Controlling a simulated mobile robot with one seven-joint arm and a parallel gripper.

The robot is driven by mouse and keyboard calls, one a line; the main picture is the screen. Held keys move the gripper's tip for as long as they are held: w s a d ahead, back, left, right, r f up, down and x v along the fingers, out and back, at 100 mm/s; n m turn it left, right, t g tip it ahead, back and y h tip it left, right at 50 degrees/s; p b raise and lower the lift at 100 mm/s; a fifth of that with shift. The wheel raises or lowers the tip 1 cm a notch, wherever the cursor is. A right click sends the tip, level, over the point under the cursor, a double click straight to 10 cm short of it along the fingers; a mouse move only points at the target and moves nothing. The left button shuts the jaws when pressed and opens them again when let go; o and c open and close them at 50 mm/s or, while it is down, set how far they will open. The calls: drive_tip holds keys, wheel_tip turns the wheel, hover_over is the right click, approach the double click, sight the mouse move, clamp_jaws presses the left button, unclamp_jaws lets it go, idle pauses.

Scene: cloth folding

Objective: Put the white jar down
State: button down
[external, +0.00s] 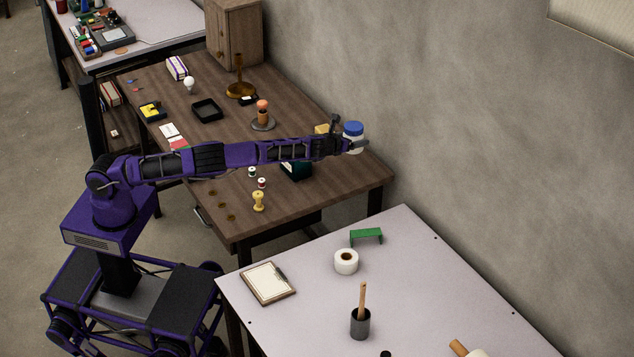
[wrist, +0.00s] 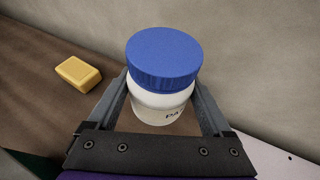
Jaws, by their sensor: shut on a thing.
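The white jar (wrist: 160,104) has a blue lid and dark lettering on its side. My gripper (wrist: 163,108) is shut on it, one finger on each side. In the external view the jar (external: 353,143) is at the end of my outstretched arm, near the back right corner of the brown wooden table (external: 340,185). My gripper (external: 345,146) holds it upright or nearly so. I cannot tell whether its base touches the table.
A yellow block (wrist: 78,74) lies left of the jar. A dark green box (external: 296,170), spools (external: 252,172) and a yellow figure-like piece (external: 258,201) stand nearer the front. The wall is close behind.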

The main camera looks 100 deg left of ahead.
drive_tip(key=shift+d+f+b, duration=0.1)
drive_tip(key=shift+f+b, duration=0.5)
drive_tip(key=shift+f, duration=3.35)
unclamp_jaws()
drive_tip(key=shift+f, duration=0.2)
drive_tip(key=shift+d+r, duration=0.1)
drive_tip(key=shift+r, duration=0.1)
drive_tip(key=p+v, duration=0.1)
drive_tip(key=v, duration=1)
drive_tip(key=shift+s+d+r, duration=0.1)
drive_tip(key=shift+s+d, duration=0.15)
drive_tip(key=shift+d, duration=0.05)
